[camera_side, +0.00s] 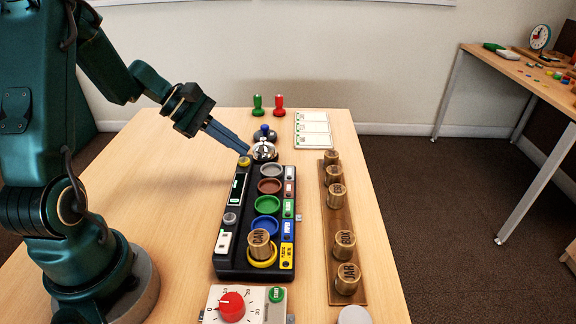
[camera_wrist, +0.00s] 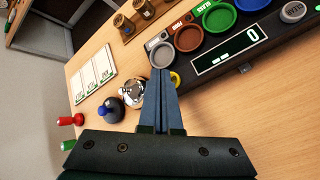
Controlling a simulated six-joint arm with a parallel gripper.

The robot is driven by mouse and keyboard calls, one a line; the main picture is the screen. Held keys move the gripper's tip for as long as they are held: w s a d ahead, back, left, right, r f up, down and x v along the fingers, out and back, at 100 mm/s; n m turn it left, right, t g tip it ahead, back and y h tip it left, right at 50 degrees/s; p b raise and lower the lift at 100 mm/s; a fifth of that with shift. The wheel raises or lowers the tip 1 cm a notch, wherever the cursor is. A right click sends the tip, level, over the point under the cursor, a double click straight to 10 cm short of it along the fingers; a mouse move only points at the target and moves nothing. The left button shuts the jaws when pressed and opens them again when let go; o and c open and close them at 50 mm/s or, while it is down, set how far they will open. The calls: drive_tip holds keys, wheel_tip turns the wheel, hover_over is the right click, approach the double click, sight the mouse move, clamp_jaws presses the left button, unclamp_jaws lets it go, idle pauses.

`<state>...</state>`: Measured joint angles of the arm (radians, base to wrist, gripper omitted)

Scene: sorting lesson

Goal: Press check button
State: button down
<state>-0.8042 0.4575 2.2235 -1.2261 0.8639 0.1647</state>
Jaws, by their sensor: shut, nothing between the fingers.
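The black sorting panel (camera_side: 229,266) lies on the table, with round grey, brown, green, blue and yellow cups. A small yellow button (camera_side: 244,161) sits at its far left corner; it also shows in the wrist view (camera_wrist: 177,79), partly hidden by my fingers. I cannot read a check label on it. A grey round button (camera_side: 230,218) sits lower on the panel's left side. My gripper (camera_side: 247,150) is shut and empty, its fingertips close to the yellow button; contact cannot be told. In the wrist view the fingertips (camera_wrist: 161,71) are together. A brass weight marked CAN (camera_side: 260,242) stands in the yellow cup.
A silver bell (camera_side: 265,152) stands just beyond the panel, near my fingertips. Behind are a green stamp (camera_side: 258,105), a red stamp (camera_side: 279,105) and white cards (camera_side: 312,129). A wooden rack (camera_side: 330,222) with several brass weights lies right. A red-dial timer (camera_side: 232,306) is in front.

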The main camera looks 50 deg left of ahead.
drive_tip(key=shift+f, duration=0.2)
drive_tip(key=shift+f, duration=0.45)
idle(0.7)
drive_tip(key=shift+r, duration=0.9)
drive_tip(key=shift+r, duration=2.5)
